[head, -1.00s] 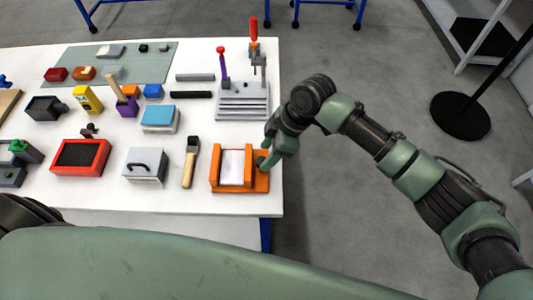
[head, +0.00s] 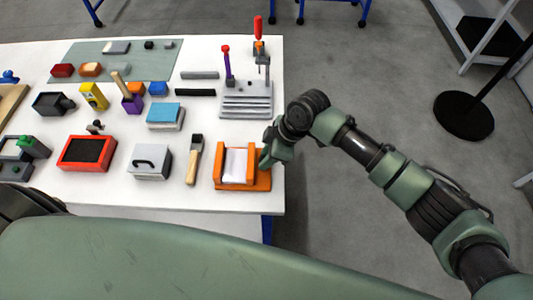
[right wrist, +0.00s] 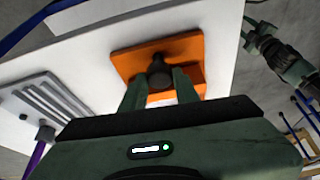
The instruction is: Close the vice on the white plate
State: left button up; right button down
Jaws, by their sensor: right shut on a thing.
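The orange vice (head: 262,185) stands at the front right corner of the white table. The white plate (head: 235,167) lies between its two upright orange jaws; any gap between plate and jaws is too small to tell. My right gripper (head: 265,160) is at the vice's right side. In the right wrist view the fingers of my right gripper (right wrist: 160,90) are shut on the vice's dark knob (right wrist: 160,72), above the orange base (right wrist: 128,62). Part of the plate is hidden there by my gripper. A green gripper, probably my left one (right wrist: 258,35), shows small at the right wrist view's edge.
A grey fixture (head: 247,103) with red and purple handles stands behind the vice. A brush (head: 194,160) and a grey box with a handle (head: 149,162) lie to its left. The table's right edge is close by, with open floor beyond.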

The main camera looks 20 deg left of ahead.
jog(key=shift+s+r+m+p, duration=0.1)
jog(key=shift+r+m+p, duration=0.1)
jog(key=shift+m+p, duration=0.3)
jog(key=shift+f+m+t, duration=0.2)
jog(key=shift+m+t, duration=0.1)
jog(key=shift+m, duration=0.1)
jog(key=c, duration=1.1)
grip_release()
pick_arm(q)
jog(key=shift+s+r, duration=0.1)
jog(key=shift+r, duration=0.85)
jog(key=shift+f+b, duration=0.95)
pick_arm(e)
jog(key=v, duration=0.7)
jog(key=shift+d+r, duration=0.2)
jog(key=shift+r, duration=0.2)
